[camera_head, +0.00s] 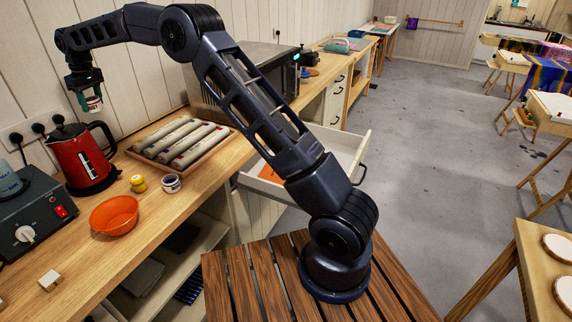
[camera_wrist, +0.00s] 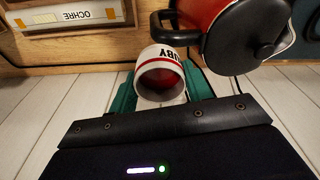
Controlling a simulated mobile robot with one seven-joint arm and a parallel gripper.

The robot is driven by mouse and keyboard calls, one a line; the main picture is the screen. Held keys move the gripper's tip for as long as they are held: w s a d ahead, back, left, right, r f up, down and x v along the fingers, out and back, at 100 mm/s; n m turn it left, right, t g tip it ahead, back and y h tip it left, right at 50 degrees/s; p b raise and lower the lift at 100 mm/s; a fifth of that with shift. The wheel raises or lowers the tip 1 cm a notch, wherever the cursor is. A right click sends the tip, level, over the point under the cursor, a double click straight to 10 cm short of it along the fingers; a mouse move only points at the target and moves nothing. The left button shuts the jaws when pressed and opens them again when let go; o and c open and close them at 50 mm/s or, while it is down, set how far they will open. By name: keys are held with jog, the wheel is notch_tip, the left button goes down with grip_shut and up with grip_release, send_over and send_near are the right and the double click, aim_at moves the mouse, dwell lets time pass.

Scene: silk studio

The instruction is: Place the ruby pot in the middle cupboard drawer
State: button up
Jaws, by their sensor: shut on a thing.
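The ruby pot (camera_wrist: 162,62) is a small white pot with a red band, a dark red inside and the letters "UBY" in view. My gripper (camera_wrist: 160,92) is shut on it, with a green finger on each side. In the head view my gripper (camera_head: 87,96) holds the pot (camera_head: 94,104) in the air near the back wall, above the red kettle. An open white drawer (camera_head: 345,150) with an orange piece inside sticks out from the cupboard under the counter, behind my arm. My arm hides part of it, so I cannot tell its level.
The red kettle (camera_head: 80,158) stands close below the pot. A tray (camera_head: 228,132) of labelled rolls, a yellow pot (camera_head: 138,184), a blue-and-white pot (camera_head: 171,183), an orange bowl (camera_head: 115,215), a dark appliance (camera_head: 32,225) and a small block (camera_head: 49,280) are on the counter.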

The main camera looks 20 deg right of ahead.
jog(key=s+d+f+m, duration=0.1)
jog(key=s+d+m, duration=0.1)
jog(key=s+d, duration=0.35)
jog(key=s+d+m, duration=0.1)
jog(key=s+d, duration=0.2)
jog(key=d, duration=0.5)
jog(key=w+d+f+m, duration=0.3)
jog(key=d+f, duration=0.3)
jog(key=d, duration=1.8)
jog(key=w+d+f+m+t+h, duration=0.15)
jog(key=w+d+f, duration=0.35)
jog(key=d, duration=1.9)
jog(key=w+d+f+m+g, duration=0.15)
jog(key=d+f+m, duration=0.4)
jog(key=d, duration=1.85)
jog(key=shift+n+t, duration=0.5)
jog(key=shift+n, duration=0.4)
jog(key=f, duration=2)
jog(key=shift+w+f, duration=0.25)
jog(key=shift+f, duration=0.1)
jog(key=shift+f, duration=0.1)
jog(key=o, duration=1)
